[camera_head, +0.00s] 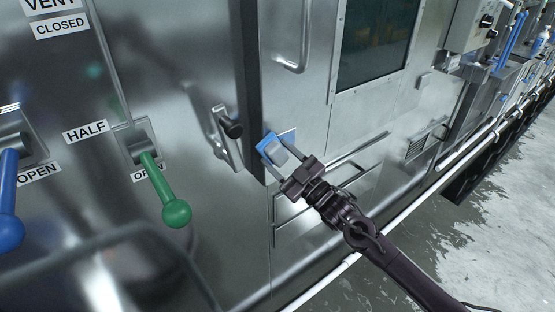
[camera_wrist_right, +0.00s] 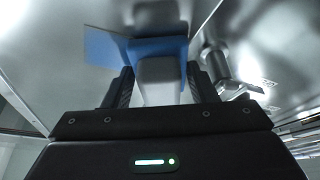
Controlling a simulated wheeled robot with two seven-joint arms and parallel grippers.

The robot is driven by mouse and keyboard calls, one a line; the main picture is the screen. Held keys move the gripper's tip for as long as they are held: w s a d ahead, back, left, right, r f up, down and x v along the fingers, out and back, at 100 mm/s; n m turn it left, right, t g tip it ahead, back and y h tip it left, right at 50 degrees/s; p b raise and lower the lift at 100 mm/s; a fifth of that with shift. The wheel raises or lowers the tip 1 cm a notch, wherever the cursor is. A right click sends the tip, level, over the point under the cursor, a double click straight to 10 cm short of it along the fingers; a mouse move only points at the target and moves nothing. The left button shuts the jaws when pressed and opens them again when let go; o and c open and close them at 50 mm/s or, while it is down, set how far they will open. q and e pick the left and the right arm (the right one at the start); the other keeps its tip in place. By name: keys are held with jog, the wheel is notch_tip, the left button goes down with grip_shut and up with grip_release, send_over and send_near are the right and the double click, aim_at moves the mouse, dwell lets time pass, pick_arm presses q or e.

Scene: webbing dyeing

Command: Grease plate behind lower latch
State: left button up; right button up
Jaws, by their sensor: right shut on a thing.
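My right gripper (camera_head: 286,176) is shut on a grey block with a blue pad (camera_head: 267,142) on its far side. In the right wrist view the grey block (camera_wrist_right: 158,80) sits between the fingers, with the blue pad (camera_wrist_right: 160,48) beyond it. The pad is close to the steel front; I cannot tell whether it touches. A latch with a black knob (camera_head: 231,129) is on the steel panel to the left, across a dark vertical strip (camera_head: 247,85). My left gripper is not in view.
A green-knobbed lever (camera_head: 176,212) and a blue-knobbed lever (camera_head: 9,228) stick out at the left. A bar handle (camera_head: 303,40) and a dark window (camera_head: 376,42) are above right. A white pipe (camera_head: 440,176) runs along the base. Wet floor (camera_head: 485,205) is open at right.

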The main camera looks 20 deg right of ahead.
aim_at(288, 139)
jog(key=shift+w+d+b, duration=0.45)
jog(key=shift+d+b, duration=0.05)
jog(key=shift+d, duration=0.75)
jog(key=shift+w+d+b, duration=0.45)
jog(key=shift+w+d, duration=0.05)
jog(key=shift+d, duration=0.7)
jog(key=shift+w+d+b, duration=0.45)
jog(key=shift+d+b, duration=0.05)
jog(key=shift+d, duration=0.75)
jog(key=shift+s+a+r, duration=0.1)
jog(key=shift+s+a+p, duration=0.3)
jog(key=shift+a+p, duration=0.2)
jog(key=shift+a, duration=0.3)
jog(key=shift+s+a+p, duration=0.25)
jog(key=shift+s+a, duration=0.15)
jog(key=shift+a, duration=0.65)
jog(key=shift+s+a+p, duration=0.25)
jog(key=shift+s+a, duration=0.1)
jog(key=shift+a, duration=0.75)
jog(key=shift+s+a+p, duration=0.25)
jog(key=shift+s+a, duration=0.15)
jog(key=shift+a, duration=0.65)
